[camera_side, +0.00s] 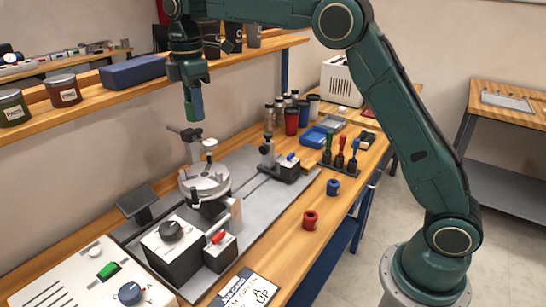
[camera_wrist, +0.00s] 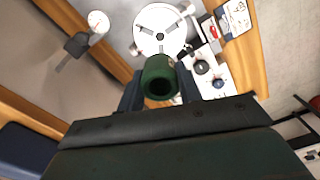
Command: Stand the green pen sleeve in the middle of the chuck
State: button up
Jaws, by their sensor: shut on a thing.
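In the side view my gripper (camera_side: 193,106) points down, high above the bench, and largely hides the sleeve. The chuck (camera_side: 206,184) is a round, light metal disc with jaws, on a mount at the middle of the bench. The chuck also shows in the wrist view (camera_wrist: 152,20), beyond the sleeve and apart from it.
A red sleeve (camera_side: 310,220) and a blue sleeve (camera_side: 333,187) stand on the bench to the right. A post with an arm (camera_side: 190,147) rises behind the chuck. A black box with a knob (camera_side: 171,244) stands in front. A wooden shelf (camera_side: 235,58) runs along the wall.

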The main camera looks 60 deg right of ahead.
aim_at(205, 174)
notch_tip(205, 174, down, 15)
jog(key=shift+f, duration=0.2)
dwell(0.7)
jog(key=shift+f, duration=0.15)
jog(key=o, duration=1)
notch_tip(205, 174, up, 11)
jog(key=shift+r, duration=0.7)
